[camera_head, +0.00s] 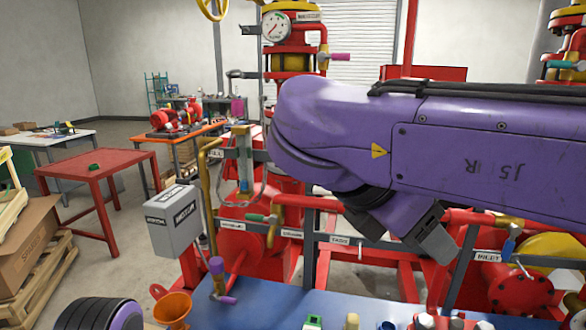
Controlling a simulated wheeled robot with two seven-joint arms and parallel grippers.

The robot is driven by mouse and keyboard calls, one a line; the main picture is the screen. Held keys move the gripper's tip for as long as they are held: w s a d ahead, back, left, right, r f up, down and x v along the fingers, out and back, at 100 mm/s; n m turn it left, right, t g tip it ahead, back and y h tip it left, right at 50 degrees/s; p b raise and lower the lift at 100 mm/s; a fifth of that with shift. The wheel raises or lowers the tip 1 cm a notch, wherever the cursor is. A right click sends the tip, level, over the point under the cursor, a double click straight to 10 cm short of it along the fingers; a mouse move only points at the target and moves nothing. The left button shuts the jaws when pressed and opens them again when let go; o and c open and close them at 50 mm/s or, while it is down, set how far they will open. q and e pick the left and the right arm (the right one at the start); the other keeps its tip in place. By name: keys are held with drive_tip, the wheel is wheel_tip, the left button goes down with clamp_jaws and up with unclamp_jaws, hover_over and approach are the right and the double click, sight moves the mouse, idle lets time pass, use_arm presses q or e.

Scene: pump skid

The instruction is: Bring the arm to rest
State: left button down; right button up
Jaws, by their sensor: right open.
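My right arm, purple with dark joints, reaches in from the right edge and fills much of the upper right. Its gripper (428,236) hangs below the forearm, in front of the red pump skid pipework (378,272) and above the blue bench top (270,306). The grey fingers are open, and I see nothing held between them. The forearm hides a large part of the skid behind it. My left gripper is out of view.
A grey control box (174,222) on a post and an orange funnel (173,309) stand left of centre. Small parts (352,321) sit along the bench's front.

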drive_tip(key=w+d+f+n+t+h, duration=0.1)
drive_tip(key=w+d+f+n+h, duration=0.1)
drive_tip(key=w+d+f+n, duration=0.45)
drive_tip(key=w+d+f+n+t+h, duration=0.1)
drive_tip(key=w+f+n+t+h, duration=0.2)
drive_tip(key=f, duration=0.6)
drive_tip(key=w+d+f+n+t+y, duration=0.1)
drive_tip(key=d+f+n+t, duration=0.1)
drive_tip(key=f+n, duration=0.7)
drive_tip(key=w+d+f+n+t+y, duration=0.1)
drive_tip(key=d+f+n, duration=0.1)
drive_tip(key=f+n, duration=0.6)
drive_tip(key=s+d+f+n+g+y, duration=0.1)
drive_tip(key=s+f+n+y, duration=0.2)
drive_tip(key=s+f+n, duration=0.5)
drive_tip(key=s+d+f+n+y, duration=0.1)
drive_tip(key=s+f+n+y, duration=0.2)
drive_tip(key=f, duration=0.8)
drive_tip(key=s+d+f+n+g+y, duration=0.1)
drive_tip(key=s+f+n+g, duration=0.25)
drive_tip(key=s, duration=0.55)
drive_tip(key=s+f+n+g+y, duration=0.1)
drive_tip(key=s+f+n+g, duration=0.2)
drive_tip(key=s, duration=0.5)
wheel_tip(320, 180, down, 11)
drive_tip(key=s+t+b, duration=0.1)
drive_tip(key=b, duration=0.9)
drive_tip(key=shift+d+f, duration=0.2)
